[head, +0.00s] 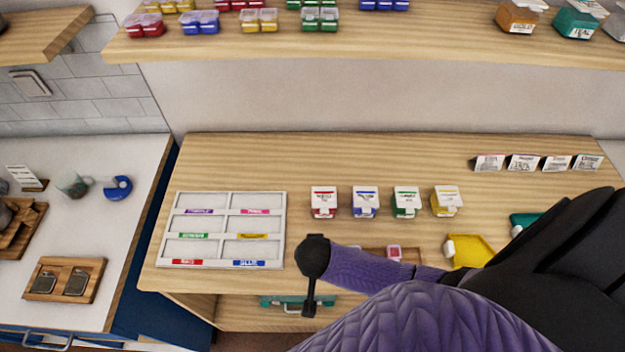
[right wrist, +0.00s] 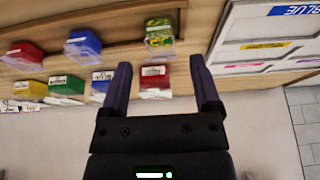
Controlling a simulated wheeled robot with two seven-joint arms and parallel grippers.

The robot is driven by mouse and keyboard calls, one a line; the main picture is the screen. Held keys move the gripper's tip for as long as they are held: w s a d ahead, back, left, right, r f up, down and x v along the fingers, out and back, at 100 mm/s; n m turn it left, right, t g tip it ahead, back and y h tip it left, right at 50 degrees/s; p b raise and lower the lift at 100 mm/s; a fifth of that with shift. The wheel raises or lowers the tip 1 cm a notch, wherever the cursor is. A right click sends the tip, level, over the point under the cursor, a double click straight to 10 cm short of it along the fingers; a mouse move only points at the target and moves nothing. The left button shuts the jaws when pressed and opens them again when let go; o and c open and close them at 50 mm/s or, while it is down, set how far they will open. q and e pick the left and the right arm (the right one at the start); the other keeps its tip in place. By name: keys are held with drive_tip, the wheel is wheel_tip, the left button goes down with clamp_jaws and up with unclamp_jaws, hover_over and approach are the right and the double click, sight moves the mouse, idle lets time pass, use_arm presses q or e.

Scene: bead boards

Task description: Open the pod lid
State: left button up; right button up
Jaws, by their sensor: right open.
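Lidded pods stand in a row on the table: a red pod (head: 323,202), a blue pod (head: 365,202), a green pod (head: 406,202) and a yellow pod (head: 446,201). Their lids look shut, and I cannot tell which pod the task means. My right gripper (right wrist: 162,82) is open and empty. In the right wrist view the red pod (right wrist: 154,82) shows between its fingers, seemingly beyond the tips. The left finger overlaps the blue pod (right wrist: 101,84). In the head view my right arm covers part of the table's front. My left gripper is not in view.
A white board (head: 281,230) with labelled compartments lies left of the pods. A yellow tray (head: 475,252) lies at the right, beside my arm. Folded cards (head: 522,162) stand at the back right. A shelf (head: 400,48) with more small boxes hangs above.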

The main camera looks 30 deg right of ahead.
drive_tip(key=shift+x, duration=1)
clamp_jaws()
drive_tip(key=shift+r, duration=0.1)
